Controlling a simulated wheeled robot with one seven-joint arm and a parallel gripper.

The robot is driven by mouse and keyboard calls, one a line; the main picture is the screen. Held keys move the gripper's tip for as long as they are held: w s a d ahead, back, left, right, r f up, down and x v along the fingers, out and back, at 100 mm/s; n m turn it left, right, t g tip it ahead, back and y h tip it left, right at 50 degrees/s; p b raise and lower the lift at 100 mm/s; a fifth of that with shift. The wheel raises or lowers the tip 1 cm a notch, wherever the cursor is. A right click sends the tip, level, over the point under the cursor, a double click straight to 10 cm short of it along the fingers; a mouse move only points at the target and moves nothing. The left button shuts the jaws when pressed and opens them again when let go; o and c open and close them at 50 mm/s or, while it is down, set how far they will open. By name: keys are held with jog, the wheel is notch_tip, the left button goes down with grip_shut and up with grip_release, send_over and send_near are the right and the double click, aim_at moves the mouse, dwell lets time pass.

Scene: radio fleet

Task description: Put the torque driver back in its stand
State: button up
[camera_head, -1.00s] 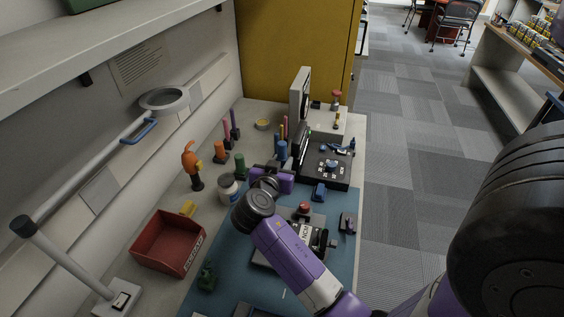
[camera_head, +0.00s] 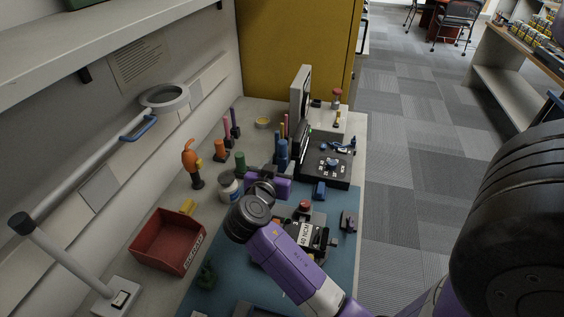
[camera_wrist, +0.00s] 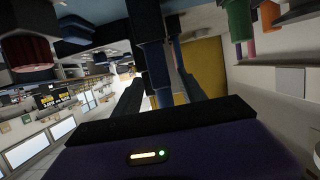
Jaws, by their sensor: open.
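Several tools with coloured handles stand upright on the bench; I cannot tell for certain which one is the torque driver. Tall blue-handled tools (camera_head: 281,152) stand just beyond my gripper (camera_head: 266,181). Blue shafts also show ahead of the black fingers in the wrist view (camera_wrist: 157,65), which looks tilted and upside down. My gripper is open, low over the bench, and I see nothing held. A block with a "40 NCM" label (camera_head: 305,234) lies on the blue mat, partly behind my arm. The stand itself is not clear to me.
A green tool (camera_head: 240,161) and an orange tool (camera_head: 221,150) stand left of the blue ones. A white jar (camera_head: 228,184) is close beside my gripper. A red bin (camera_head: 168,240) is at front left. A black device (camera_head: 326,166) sits to the right.

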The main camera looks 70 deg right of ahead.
jog(key=b+v, duration=0.1)
jog(key=v, duration=0.7)
jog(key=shift+a, duration=0.25)
jog(key=shift+r, duration=0.15)
jog(key=w+a+r+n+t, duration=0.1)
jog(key=w+a+n+t, duration=0.1)
jog(key=w+n+t, duration=0.4)
jog(key=a+f+n+t+y, duration=0.3)
jog(key=a+n+t+y, duration=0.55)
jog(key=a, duration=0.75)
jog(key=s+a+n+y, duration=0.1)
jog(key=s+a+y, duration=0.2)
jog(key=s, duration=0.8)
jog(key=s+a+r+n+y, duration=0.1)
jog(key=s+a+y, duration=0.2)
jog(key=s+a, duration=0.3)
jog(key=s, duration=0.5)
jog(key=shift+a+n+g, duration=0.25)
jog(key=shift+n+g, duration=0.1)
